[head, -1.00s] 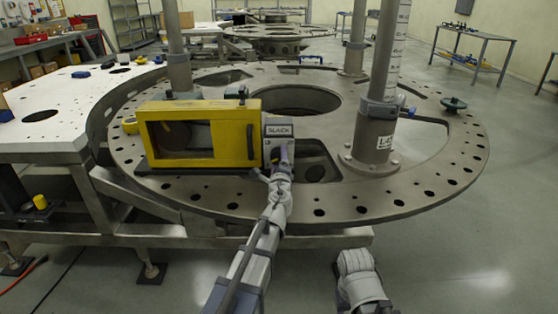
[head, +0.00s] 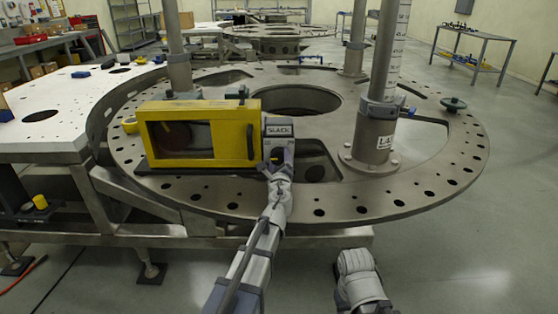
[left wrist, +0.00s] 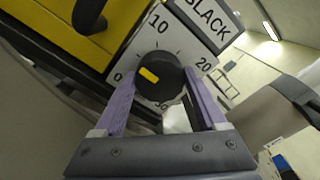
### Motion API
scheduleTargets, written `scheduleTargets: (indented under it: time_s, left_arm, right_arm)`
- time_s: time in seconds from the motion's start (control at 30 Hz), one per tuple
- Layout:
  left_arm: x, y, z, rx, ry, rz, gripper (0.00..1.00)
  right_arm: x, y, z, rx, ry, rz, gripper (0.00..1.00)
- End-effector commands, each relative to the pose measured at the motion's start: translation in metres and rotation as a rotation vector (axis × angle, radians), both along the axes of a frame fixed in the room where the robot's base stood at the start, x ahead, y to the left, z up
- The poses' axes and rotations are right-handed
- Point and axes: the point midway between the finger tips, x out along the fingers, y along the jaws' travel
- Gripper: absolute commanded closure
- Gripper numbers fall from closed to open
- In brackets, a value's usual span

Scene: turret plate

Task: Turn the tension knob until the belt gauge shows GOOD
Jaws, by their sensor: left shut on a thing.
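The yellow belt housing (head: 200,107) stands on the near left part of the round turret plate (head: 420,190), with a dark window in its front. At its right end is a grey gauge box (head: 278,131) whose sign reads SLACK. In the left wrist view, the black round tension knob (left wrist: 157,76) with a yellow mark sits on a white scale with 0, 10 and 20; the mark's exact reading is unclear. My left gripper (left wrist: 160,90) is shut on the knob, one purple finger on each side. My right arm shows low in the head view; its fingers do not show.
Upright posts stand on the plate; the nearest (head: 376,120) is right of the gauge box. A dark green knobbed part (head: 453,104) lies at the plate's right edge. A white perforated table (head: 60,115) adjoins on the left. The floor at the right is open.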

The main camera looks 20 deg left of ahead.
Motion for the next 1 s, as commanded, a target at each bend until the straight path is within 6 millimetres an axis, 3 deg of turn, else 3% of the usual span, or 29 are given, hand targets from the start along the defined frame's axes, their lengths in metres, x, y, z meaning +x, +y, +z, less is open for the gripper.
scheduleTargets:
  time_s: [0.17,0.2,0.4,0.77,1.0]
  left_arm:
    - [-0.001,0.000,0.000,-0.002,0.000,-0.001,0.82]
    - [-0.001,0.000,0.000,-0.002,0.000,-0.001,0.23]
    - [-0.001,0.000,0.000,-0.002,0.000,-0.001,0.01]
    - [-0.005,-0.001,0.000,-0.002,-0.001,0.000,0.00]
    - [-0.033,-0.009,0.000,-0.002,-0.001,-0.001,0.00]
  right_arm:
    - [0.000,0.000,0.000,0.000,0.000,0.000,0.50]
    - [0.000,0.000,0.000,0.000,0.000,0.000,0.50]
    - [0.000,0.000,0.000,0.000,0.000,0.000,0.50]
    - [0.000,0.000,0.000,0.000,0.000,0.000,0.50]
    - [0.000,0.000,0.000,0.000,0.000,0.000,0.50]
